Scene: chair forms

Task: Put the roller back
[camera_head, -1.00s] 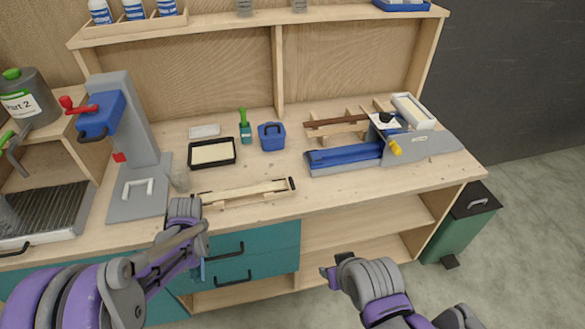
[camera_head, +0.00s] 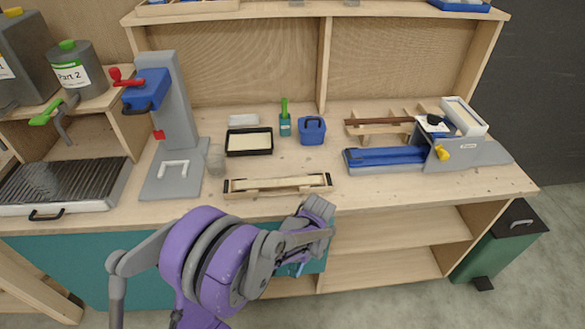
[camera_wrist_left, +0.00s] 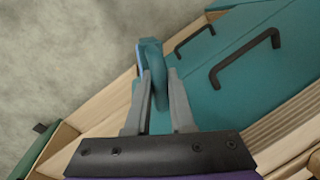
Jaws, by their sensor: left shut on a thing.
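My left gripper (camera_wrist_left: 158,82) is shut on a teal piece (camera_wrist_left: 154,85), which looks like the roller's handle; a light blue edge shows beside it. The rest of the roller is hidden or out of the picture. In the head view my left gripper (camera_head: 298,258) hangs in front of the teal drawers, below the bench's front edge, and my own arm covers much of it. A black tray with a cream inside (camera_head: 249,142) lies on the bench behind it. My right gripper is out of view.
A long narrow mould (camera_head: 278,186) lies near the bench's front edge. A grey press with a blue head (camera_head: 172,130) stands left, a blue tub (camera_head: 312,130) and green-handled brush (camera_head: 285,122) behind. A blue cutting device (camera_head: 386,158) is right. Drawer handles (camera_wrist_left: 245,58) are close by.

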